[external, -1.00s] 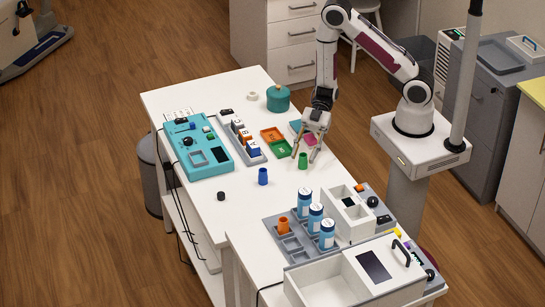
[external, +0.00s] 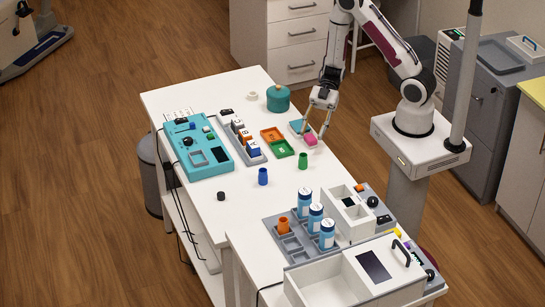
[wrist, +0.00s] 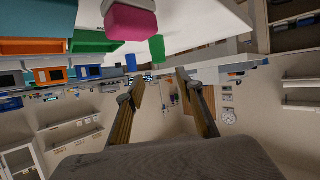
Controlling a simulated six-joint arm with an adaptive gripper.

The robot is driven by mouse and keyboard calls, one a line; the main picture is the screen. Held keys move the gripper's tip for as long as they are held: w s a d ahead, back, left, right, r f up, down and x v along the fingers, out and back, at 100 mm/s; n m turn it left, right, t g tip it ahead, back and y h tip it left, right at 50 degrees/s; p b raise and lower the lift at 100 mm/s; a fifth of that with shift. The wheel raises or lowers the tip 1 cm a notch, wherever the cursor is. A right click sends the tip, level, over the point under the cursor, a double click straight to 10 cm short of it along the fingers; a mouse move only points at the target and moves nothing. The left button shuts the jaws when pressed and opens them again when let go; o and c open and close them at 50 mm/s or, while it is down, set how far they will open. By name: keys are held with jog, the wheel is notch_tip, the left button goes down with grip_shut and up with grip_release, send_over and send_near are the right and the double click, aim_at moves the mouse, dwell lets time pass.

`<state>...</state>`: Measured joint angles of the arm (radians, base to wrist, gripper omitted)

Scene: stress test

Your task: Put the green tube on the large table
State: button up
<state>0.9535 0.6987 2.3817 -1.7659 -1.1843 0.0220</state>
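The green tube (external: 303,161) stands upright on the white top of the large table (external: 215,230), right of the middle and apart from the blue tube. My gripper (external: 314,134) is above the table, behind the green tube and close to the pink block, with nothing between its fingers. In the wrist view my gripper's two fingers (wrist: 160,77) are spread apart. The green tube also shows there (wrist: 157,48), beyond the fingertips and not between them.
A pink block (external: 311,140) lies at a teal-and-white tray behind the green tube. Green (external: 281,149) and orange (external: 271,134) trays are to its left. A blue tube (external: 263,177) stands in front. A grey rack (external: 292,245) with bottles is nearer the camera. The table's front left is mostly clear.

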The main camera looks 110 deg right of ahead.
jog(key=shift+s+d+r, duration=0.3)
jog(key=shift+s+d, duration=0.15)
dwell(0.5)
